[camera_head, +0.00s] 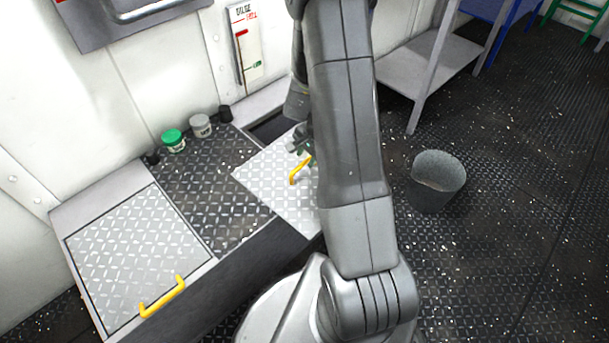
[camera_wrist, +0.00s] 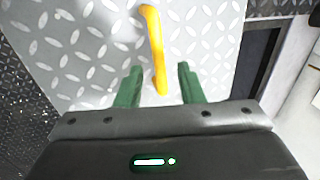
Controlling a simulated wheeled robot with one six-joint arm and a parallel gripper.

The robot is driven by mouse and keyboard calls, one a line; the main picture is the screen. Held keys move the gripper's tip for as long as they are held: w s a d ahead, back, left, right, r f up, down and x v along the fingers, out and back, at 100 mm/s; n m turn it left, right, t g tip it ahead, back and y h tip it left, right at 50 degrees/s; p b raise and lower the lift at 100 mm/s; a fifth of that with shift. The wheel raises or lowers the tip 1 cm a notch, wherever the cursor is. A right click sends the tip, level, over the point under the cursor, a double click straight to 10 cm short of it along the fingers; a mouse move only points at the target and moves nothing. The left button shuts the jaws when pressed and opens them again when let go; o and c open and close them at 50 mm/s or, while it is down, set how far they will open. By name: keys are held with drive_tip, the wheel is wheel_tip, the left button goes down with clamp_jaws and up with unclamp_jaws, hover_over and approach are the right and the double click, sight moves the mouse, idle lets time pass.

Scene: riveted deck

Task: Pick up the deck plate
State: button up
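A light diamond-tread deck plate (camera_head: 265,180) with a yellow handle (camera_head: 296,174) sits askew beside a dark opening, its near corner past the bench's front edge. I cannot tell whether it rests or is raised. My gripper (camera_head: 304,148) is over this plate, partly hidden by my arm. In the wrist view the green fingers of my gripper (camera_wrist: 158,84) are apart, one on each side of the near end of the yellow handle (camera_wrist: 153,40), with gaps showing. The plate (camera_wrist: 80,50) fills much of that view. My arm hides the plate's right part.
A second tread plate (camera_head: 135,250) with a yellow handle (camera_head: 162,296) lies flat at the left of the bench. A green-lidded jar (camera_head: 173,141), a grey jar (camera_head: 200,126) and dark small pots line the wall. A grey bucket (camera_head: 436,182) stands on the floor right of my arm.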

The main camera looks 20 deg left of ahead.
sight(304, 162)
drive_tip(key=b+x, duration=0.2)
drive_tip(key=x, duration=0.3)
drive_tip(key=shift+f, duration=0.2)
drive_tip(key=shift+r, duration=0.1)
clamp_jaws()
idle(1.1)
